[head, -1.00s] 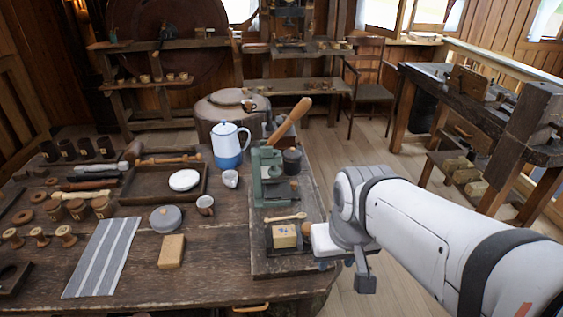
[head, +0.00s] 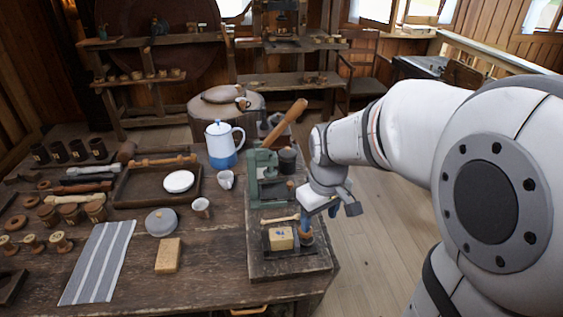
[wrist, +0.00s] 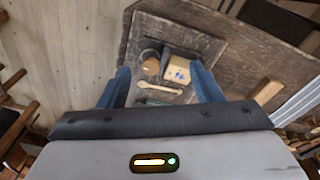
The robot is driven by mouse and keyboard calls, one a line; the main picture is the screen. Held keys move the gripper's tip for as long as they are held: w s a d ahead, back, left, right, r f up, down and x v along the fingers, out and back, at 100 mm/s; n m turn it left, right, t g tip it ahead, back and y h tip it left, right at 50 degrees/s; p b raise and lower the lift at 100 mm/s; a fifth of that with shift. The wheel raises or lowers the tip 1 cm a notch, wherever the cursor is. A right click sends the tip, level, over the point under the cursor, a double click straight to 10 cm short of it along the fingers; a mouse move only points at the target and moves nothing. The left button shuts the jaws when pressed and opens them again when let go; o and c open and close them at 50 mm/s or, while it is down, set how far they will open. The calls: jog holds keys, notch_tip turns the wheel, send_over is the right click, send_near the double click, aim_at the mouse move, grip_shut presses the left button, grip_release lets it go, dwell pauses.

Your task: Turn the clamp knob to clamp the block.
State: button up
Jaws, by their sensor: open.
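The pale wooden block (head: 281,238) sits in a dark clamp fixture (head: 296,252) on the board at the table's right end. It has blue marks on top, also visible in the wrist view (wrist: 177,70). The brown round clamp knob (head: 306,238) is at the block's right side, and it shows left of the block in the wrist view (wrist: 151,67). My gripper (head: 318,214) is open, its blue fingers above and beside the knob, pointing down. In the wrist view the knob and block lie between the spread fingers (wrist: 162,84), apart from them.
A sponge-like block (head: 168,255) and striped cloth (head: 97,262) lie left. Floor is open to the right.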

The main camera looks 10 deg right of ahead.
jog(key=w+f+n, duration=0.1)
jog(key=w+f, duration=0.1)
jog(key=w, duration=0.1)
jog(key=w+f+n+p, duration=0.1)
jog(key=w+f, duration=0.1)
jog(key=w, duration=0.1)
jog(key=w+f+n+g, duration=0.1)
jog(key=w+f+n, duration=0.1)
jog(key=w, duration=0.1)
jog(key=shift+w+a+f, duration=0.15)
jog(key=shift+f, duration=0.15)
jog(key=shift+w+f+p, duration=0.25)
jog(key=shift+f+p, duration=0.05)
jog(key=shift+f, duration=0.4)
send_over(307, 240)
jog(key=f, duration=0.7)
jog(key=shift+w+a, duration=0.25)
jog(key=shift+w, duration=0.15)
jog(key=c, duration=0.9)
jog(key=shift+a, duration=0.15)
jog(key=shift+c, duration=0.4)
